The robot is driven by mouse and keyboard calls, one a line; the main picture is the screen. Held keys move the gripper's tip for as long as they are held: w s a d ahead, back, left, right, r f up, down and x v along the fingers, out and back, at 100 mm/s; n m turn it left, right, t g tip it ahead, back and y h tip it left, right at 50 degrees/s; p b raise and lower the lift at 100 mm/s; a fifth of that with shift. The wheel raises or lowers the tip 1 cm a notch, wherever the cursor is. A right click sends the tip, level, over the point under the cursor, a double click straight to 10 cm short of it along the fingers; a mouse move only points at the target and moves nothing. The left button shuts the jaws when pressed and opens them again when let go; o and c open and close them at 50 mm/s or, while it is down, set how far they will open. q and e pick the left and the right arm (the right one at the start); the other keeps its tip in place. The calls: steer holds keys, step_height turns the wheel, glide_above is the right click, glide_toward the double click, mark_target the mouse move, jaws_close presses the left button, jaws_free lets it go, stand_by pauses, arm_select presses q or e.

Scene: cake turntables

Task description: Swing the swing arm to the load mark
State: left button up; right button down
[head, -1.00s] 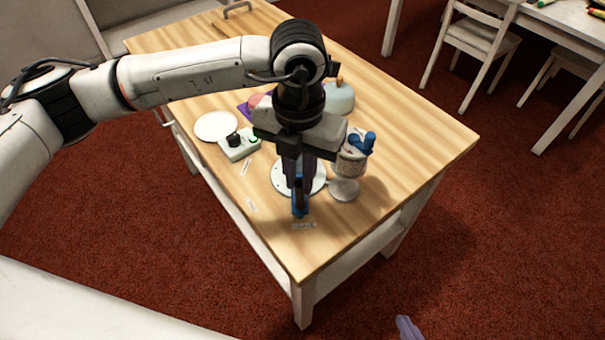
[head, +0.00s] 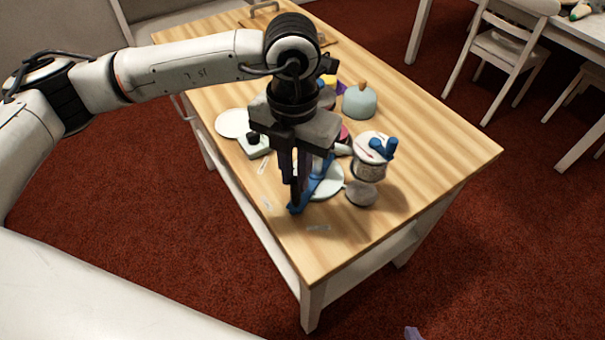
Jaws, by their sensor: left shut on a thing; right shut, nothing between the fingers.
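The blue swing arm (head: 323,172) lies over a pale round turntable (head: 334,186) and points toward the front left of the table. My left gripper (head: 294,207) reaches down and is shut on the swing arm near its outer end. Small pale labels lie on the wood: one in front (head: 318,228), one left of the arm's end (head: 266,203) and one further back (head: 263,166). Their text is too small to read, so I cannot tell which is the load mark. Only the tip of my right gripper (head: 412,333) shows at the bottom edge; it is shut and empty.
A patterned canister with a blue handle (head: 368,160) stands close right of the turntable. A control box with a dark knob (head: 255,146) and a white plate (head: 231,123) are at the left. A pale blue dome (head: 359,101) is behind. The table's right side is clear.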

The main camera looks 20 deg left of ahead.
arm_select(q)
steer(key=shift+w+a+r, duration=0.15)
steer(key=shift+w+a, duration=0.05)
steer(key=shift+a, duration=0.4)
steer(key=shift+w+a, duration=0.1)
steer(key=shift+w+a+b, duration=0.25)
steer(key=shift+w+a, duration=0.05)
steer(key=shift+a, duration=0.3)
steer(key=shift+w+a+b, duration=0.2)
steer(key=shift+w+a, duration=0.1)
steer(key=shift+a, duration=0.3)
steer(key=shift+w+a+b, duration=0.15)
steer(key=shift+a+b, duration=0.05)
steer(key=shift+b, duration=0.1)
steer(key=o, duration=0.8)
